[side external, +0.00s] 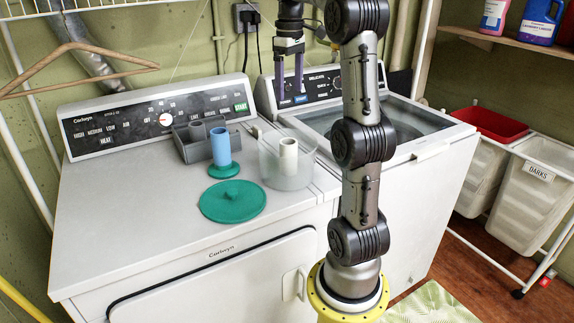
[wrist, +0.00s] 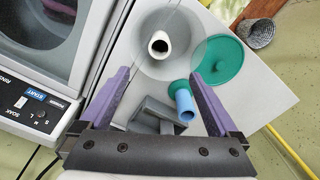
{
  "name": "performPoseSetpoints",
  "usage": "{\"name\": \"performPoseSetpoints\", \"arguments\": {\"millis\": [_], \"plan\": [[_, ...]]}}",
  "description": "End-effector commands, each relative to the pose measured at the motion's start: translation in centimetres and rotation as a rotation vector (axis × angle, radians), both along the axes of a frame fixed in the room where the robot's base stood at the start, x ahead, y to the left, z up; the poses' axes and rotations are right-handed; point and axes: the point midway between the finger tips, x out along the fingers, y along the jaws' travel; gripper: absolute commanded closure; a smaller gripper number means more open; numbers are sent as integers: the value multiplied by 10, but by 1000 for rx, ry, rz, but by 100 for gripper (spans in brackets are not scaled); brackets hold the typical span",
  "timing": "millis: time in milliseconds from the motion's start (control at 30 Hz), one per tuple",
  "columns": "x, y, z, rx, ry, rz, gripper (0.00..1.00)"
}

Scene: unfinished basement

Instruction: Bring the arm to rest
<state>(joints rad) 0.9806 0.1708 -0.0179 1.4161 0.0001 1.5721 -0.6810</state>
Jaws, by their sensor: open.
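My gripper (side external: 290,88) hangs pointing down at the back, above the gap between the dryer top and the washer, well above the surfaces. Its two purple fingers are apart with nothing between them. The wrist view also shows the open gripper (wrist: 159,73). On the dryer top (side external: 130,235) stands a blue tube (side external: 220,148) on a small green base. A grey divided holder (side external: 192,148) is behind it. A white tube (side external: 288,156) stands inside a translucent bowl (side external: 276,174). A flat teal disc (side external: 232,201) lies in front. The gripper touches none of these.
The dryer's control panel (side external: 160,115) rises at the back. The washer (side external: 400,165) with its glass lid is to the right. A wooden hanger (side external: 80,63) hangs at upper left. Laundry bins (side external: 535,190) and a shelf with bottles are at the right. The dryer's front left is clear.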

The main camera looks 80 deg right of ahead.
Motion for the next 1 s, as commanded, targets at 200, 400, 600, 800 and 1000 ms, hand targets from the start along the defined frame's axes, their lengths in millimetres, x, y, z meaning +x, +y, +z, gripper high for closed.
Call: {"name": "performPoseSetpoints", "arguments": {"millis": [200, 400, 600, 800, 1000], "plan": [[1, 0, -1, 0, 0, 1, 4], [25, 34, 20, -43, -33, 109, 4], [36, 145, 39, -99, -100, 358, 4], [10, 240, 18, -141, -214, 506, 4], [-32, 299, -32, -135, -355, 548, 4]]}}
